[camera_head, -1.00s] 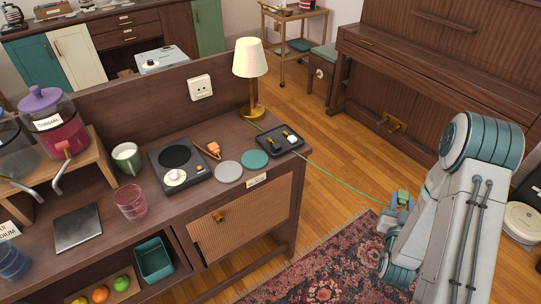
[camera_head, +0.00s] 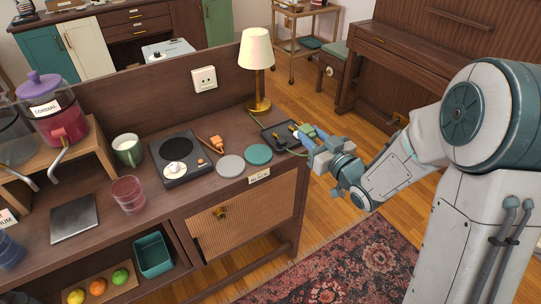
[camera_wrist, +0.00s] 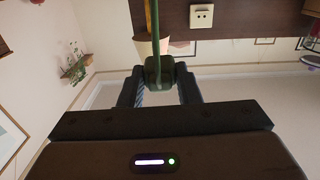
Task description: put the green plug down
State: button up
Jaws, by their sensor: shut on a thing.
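The green plug (camera_wrist: 159,72) is between the fingers of my gripper (camera_wrist: 160,85) in the wrist view, with its green cord running up from it. In the head view my gripper (camera_head: 312,146) is at the right end of the sideboard, beside the small black tray (camera_head: 272,148), and the green plug (camera_head: 306,131) shows at its fingertips. My gripper is shut on the plug. The tray holds small yellow and white items. Whether the plug touches the tray or sideboard cannot be told.
A lamp (camera_head: 257,62) stands behind the tray. A teal disc (camera_head: 258,154), a grey disc (camera_head: 231,166), an orange plug (camera_head: 216,143) and a hotplate (camera_head: 180,157) lie to the left. A wall socket (camera_head: 204,79) is on the back panel.

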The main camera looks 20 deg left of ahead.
jog(key=p, duration=0.1)
send_over(273, 157)
notch_tip(273, 157, down, 6)
jog(key=shift+w+f, duration=0.1)
jog(key=shift+f, duration=0.1)
jog(key=shift+a+f+p, duration=0.1)
jog(key=shift+f+p, duration=0.2)
jog(key=shift+f, duration=1.75)
jog(key=shift+f, duration=0.15)
jog(key=o, duration=0.7)
jog(key=shift+r, duration=0.2)
jog(key=b+v, duration=0.2)
jog(key=v, duration=1)
jog(key=shift+w, duration=0.1)
